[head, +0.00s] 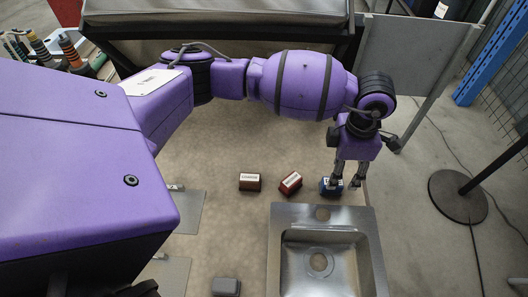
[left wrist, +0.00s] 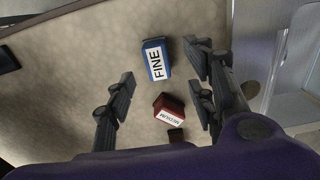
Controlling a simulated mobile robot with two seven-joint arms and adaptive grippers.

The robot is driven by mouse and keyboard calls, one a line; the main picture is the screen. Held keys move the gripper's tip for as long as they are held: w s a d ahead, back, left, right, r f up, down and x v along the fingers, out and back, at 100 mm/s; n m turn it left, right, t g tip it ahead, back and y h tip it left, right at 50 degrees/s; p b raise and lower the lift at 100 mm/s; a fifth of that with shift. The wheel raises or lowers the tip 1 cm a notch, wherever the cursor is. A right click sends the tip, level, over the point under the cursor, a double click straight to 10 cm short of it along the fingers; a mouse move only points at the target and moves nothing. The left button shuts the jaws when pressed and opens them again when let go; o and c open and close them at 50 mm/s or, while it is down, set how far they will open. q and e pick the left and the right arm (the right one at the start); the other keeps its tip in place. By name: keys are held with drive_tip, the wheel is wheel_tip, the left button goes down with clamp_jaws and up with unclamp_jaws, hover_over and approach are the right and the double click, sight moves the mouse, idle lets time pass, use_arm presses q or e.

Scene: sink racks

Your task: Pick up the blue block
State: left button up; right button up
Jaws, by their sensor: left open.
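The blue block (head: 327,188) lies on the brown worktop just behind the sink's back edge. In the left wrist view the blue block (left wrist: 155,62) shows a white "FINE" label. My left gripper (head: 346,184) is open and points down at it, covering part of it in the head view. In the left wrist view the open fingers (left wrist: 160,85) stand apart with nothing held between them. The block appears toward the top of that view, nearer the right fingers; I cannot tell its exact height gap. My right gripper is out of view.
A red block (head: 291,182), labelled "MEDIUM" in the left wrist view (left wrist: 170,107), lies left of the blue one. A brown block (head: 250,182) is further left. The steel sink (head: 277,255) is in front. A grey block (head: 226,287) lies near the bottom. The worktop ends just right of the gripper.

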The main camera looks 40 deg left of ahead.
use_arm(q)
drive_tip(key=f, duration=0.7)
drive_tip(key=shift+w+a+f, duration=0.1)
drive_tip(key=shift+a+f, duration=0.2)
drive_tip(key=shift+a, duration=0.05)
drive_tip(key=shift+r, duration=0.1)
clamp_jaws()
drive_tip(key=shift+w+r, duration=0.1)
drive_tip(key=shift+r, duration=0.5)
drive_tip(key=s+d+r, duration=0.1)
drive_tip(key=s+r, duration=0.3)
drive_tip(key=s+d+r, duration=0.2)
drive_tip(key=s+r, duration=0.2)
drive_tip(key=s+d+r, duration=0.2)
drive_tip(key=s+r, duration=0.1)
drive_tip(key=s, duration=0.2)
drive_tip(key=shift+d+r, duration=0.25)
drive_tip(key=shift+r, duration=0.15)
